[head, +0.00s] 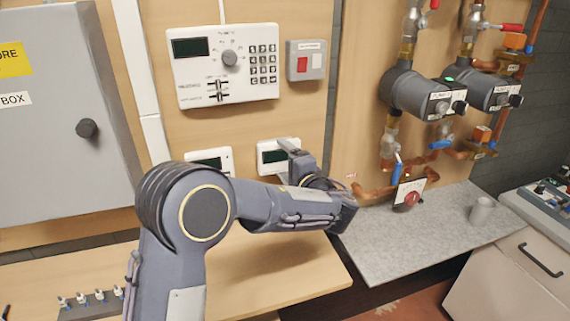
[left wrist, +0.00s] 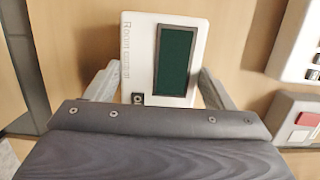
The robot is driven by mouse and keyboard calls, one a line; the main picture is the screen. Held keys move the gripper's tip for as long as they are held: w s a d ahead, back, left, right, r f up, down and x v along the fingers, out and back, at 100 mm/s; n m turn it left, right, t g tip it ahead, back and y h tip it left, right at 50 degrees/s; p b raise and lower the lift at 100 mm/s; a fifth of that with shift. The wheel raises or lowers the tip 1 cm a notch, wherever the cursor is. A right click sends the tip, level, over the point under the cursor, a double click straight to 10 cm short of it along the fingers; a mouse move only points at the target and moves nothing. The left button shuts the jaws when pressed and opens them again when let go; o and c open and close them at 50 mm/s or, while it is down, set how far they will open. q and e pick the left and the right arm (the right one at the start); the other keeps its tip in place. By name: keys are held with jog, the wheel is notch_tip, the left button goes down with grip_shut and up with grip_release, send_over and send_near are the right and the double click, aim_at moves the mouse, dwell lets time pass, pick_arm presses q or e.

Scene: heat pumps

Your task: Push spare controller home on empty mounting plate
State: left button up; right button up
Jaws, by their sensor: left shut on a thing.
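The spare controller (head: 271,156) is a white box with a dark screen, in front of the wooden wall board below the large control panel. In the left wrist view the controller (left wrist: 152,60) shows "Room control" lettering, a dark green screen and a small dark button. My left gripper (head: 288,160) is shut on it, one finger on each side in the left wrist view (left wrist: 156,88). The mounting plate is not visible; I cannot tell whether the controller's back touches it. A second white controller (head: 208,158) is on the board to the left, partly behind my arm. My right gripper is out of view.
Above are the control panel (head: 225,65) with keypad and a grey switch box (head: 306,60) with a red button. Pumps and pipes (head: 420,95) are at right, above a grey shelf (head: 430,235) with a cup (head: 481,210). A wooden bench (head: 285,280) lies below my arm.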

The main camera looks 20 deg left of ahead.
pick_arm(q)
jog(key=shift+w+a+b, duration=0.1)
jog(key=shift+b, duration=0.35)
dwell(0.3)
jog(key=shift+w+a+r, duration=0.1)
jog(key=shift+w+a, duration=0.1)
jog(key=shift+w, duration=0.05)
dwell(0.8)
jog(key=o, duration=0.7)
jog(key=shift+o, duration=0.8)
jog(key=shift+w, duration=0.1)
jog(key=shift+b+v, duration=0.7)
jog(key=shift+v, duration=0.2)
jog(key=s+a+b+v, duration=0.2)
jog(key=b+v, duration=0.2)
jog(key=v, duration=0.8)
jog(key=shift+b, duration=0.3)
